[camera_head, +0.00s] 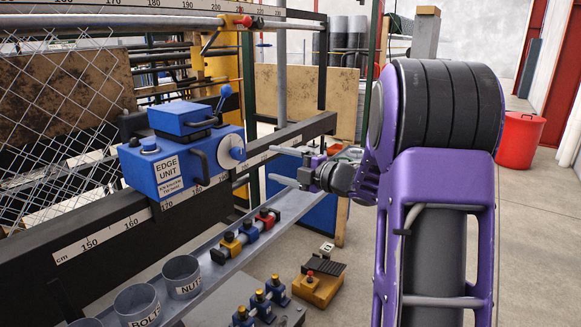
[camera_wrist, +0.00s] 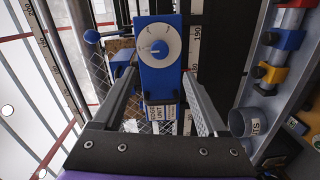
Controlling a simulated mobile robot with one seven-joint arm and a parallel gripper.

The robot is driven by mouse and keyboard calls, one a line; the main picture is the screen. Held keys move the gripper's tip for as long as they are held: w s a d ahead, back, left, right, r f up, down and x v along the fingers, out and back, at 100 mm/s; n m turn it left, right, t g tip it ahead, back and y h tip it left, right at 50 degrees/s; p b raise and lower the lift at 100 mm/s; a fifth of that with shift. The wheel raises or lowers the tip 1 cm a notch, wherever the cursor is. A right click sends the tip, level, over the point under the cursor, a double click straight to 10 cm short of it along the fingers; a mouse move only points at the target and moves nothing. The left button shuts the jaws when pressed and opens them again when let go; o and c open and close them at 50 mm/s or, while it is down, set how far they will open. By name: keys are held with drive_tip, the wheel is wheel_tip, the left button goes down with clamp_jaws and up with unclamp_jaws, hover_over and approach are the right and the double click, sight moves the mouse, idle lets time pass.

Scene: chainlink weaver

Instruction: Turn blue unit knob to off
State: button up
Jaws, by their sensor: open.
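The blue edge unit (camera_head: 190,170) sits on the long black rail, with an "EDGE UNIT" label on its front.
A grey tray (camera_head: 285,212) with colored clamps and labeled cups (camera_head: 182,276) runs below the rail. Chain-link mesh (camera_head: 60,110) hangs at left. A red bin (camera_head: 520,140) stands far right.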

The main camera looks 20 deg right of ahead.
drive_tip(key=v, duration=0.3)
drive_tip(key=shift+s+d, duration=0.2)
drive_tip(key=shift+s, duration=0.05)
